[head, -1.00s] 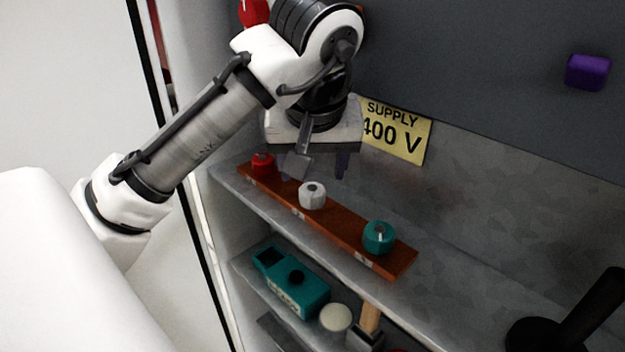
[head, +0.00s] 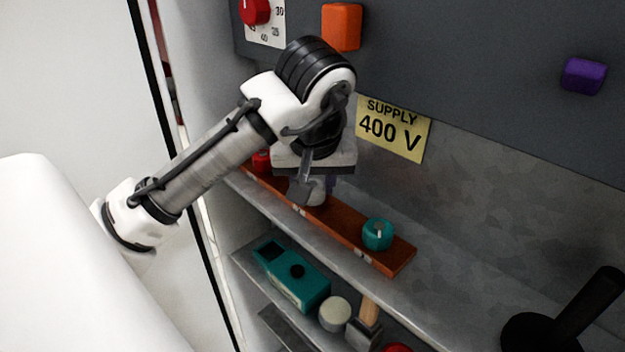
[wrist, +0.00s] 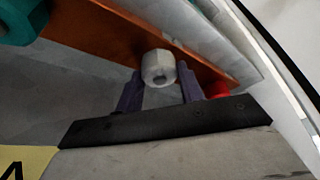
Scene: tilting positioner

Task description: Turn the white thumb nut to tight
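The white thumb nut (wrist: 158,67) stands on the brown board between my gripper's two purple fingers in the wrist view. In the head view the nut (head: 317,194) is partly hidden behind my gripper (head: 316,183), which is lowered over it. My gripper (wrist: 160,76) looks open in the wrist view, with a finger on each side of the nut and small gaps showing. Whether either finger touches it is hard to tell. Any tight mark by the nut is hidden or too small to read.
The brown board (head: 345,226) lies on a grey shelf and also bears a teal nut (head: 377,234) and a red nut (head: 262,160). A wall with a supply sign (head: 393,128) rises behind. A teal box (head: 291,279) and a hammer stand on the shelf below.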

